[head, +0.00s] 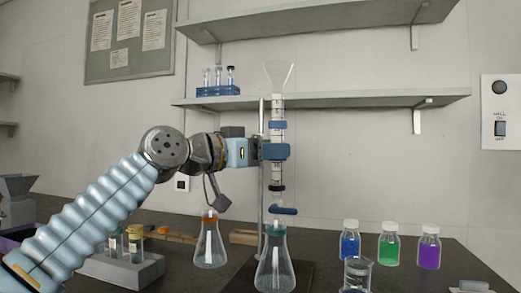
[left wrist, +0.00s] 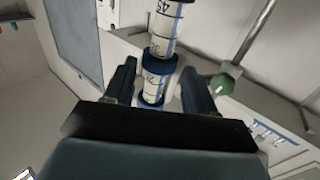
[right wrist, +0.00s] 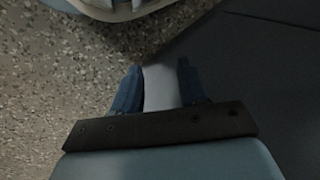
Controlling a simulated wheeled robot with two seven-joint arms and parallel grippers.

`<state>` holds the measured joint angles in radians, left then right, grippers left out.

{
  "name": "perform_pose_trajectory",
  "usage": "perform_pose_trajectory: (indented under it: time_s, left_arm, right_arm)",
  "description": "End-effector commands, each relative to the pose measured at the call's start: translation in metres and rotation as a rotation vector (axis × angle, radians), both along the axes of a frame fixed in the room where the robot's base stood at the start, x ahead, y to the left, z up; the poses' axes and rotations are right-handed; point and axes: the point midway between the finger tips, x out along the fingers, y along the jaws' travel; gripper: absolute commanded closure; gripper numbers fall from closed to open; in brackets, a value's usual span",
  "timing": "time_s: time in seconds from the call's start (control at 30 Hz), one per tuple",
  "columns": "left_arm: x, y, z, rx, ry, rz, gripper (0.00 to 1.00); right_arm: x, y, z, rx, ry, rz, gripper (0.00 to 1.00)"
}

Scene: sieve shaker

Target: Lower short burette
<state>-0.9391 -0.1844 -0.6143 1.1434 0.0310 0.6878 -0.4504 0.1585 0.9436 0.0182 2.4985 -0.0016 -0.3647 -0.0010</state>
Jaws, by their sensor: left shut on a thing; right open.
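The burette (head: 277,108) stands upright at the middle of the head view, a white graduated tube with a clear funnel (head: 279,75) on top and a blue stopcock (head: 284,210) low down. My left gripper (head: 275,152) is shut on its tube at mid-height. In the left wrist view the tube (left wrist: 163,35) passes between the fingers of the left gripper (left wrist: 158,85), with blue bands on it. A conical flask (head: 275,265) stands below; I cannot tell whether the burette tip is inside its neck. My right gripper (right wrist: 158,85) is open and empty, over speckled floor.
A thin stand rod (head: 261,185) rises just left of the burette. Another flask with an orange top (head: 210,247) stands left, beside a vial rack (head: 125,268). A beaker (head: 357,274) and blue (head: 350,243), green (head: 389,247) and purple (head: 429,250) bottles stand right. Wall shelves (head: 350,101) are behind.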

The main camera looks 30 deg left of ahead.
Motion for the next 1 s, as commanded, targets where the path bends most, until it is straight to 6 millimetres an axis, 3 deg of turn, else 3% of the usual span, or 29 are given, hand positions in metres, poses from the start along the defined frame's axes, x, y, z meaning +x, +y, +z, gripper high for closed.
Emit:
perform_pose_trajectory:
  time_s: [0.03,0.27,0.37,0.47,0.57,0.7,1.0]
  left_arm:
    - [0.007,-0.02,-0.009,0.021,0.025,-0.025,0.53]
    - [0.007,-0.019,-0.009,0.022,0.024,-0.024,0.53]
    - [0.001,-0.016,-0.011,0.021,0.024,-0.025,0.53]
    - [-0.011,-0.01,-0.014,0.02,0.024,-0.022,0.47]
    - [-0.024,-0.005,-0.014,0.02,0.025,-0.021,0.53]
    - [-0.041,0.005,-0.012,0.019,0.021,-0.016,0.53]
    - [-0.052,0.012,-0.004,0.016,0.018,-0.01,0.53]
  right_arm:
    - [0.0,0.0,0.0,0.0,0.0,0.0,0.57]
    - [0.0,0.0,-0.001,0.0,0.0,0.0,0.57]
    - [0.0,0.0,-0.005,0.0,0.0,0.0,0.57]
    - [0.0,0.0,-0.013,0.0,0.0,0.0,0.57]
    - [0.0,0.0,-0.017,0.0,0.0,0.0,0.57]
    - [0.0,0.0,-0.021,0.0,0.0,0.0,0.57]
    - [0.004,-0.008,-0.015,-0.012,-0.007,-0.015,0.57]
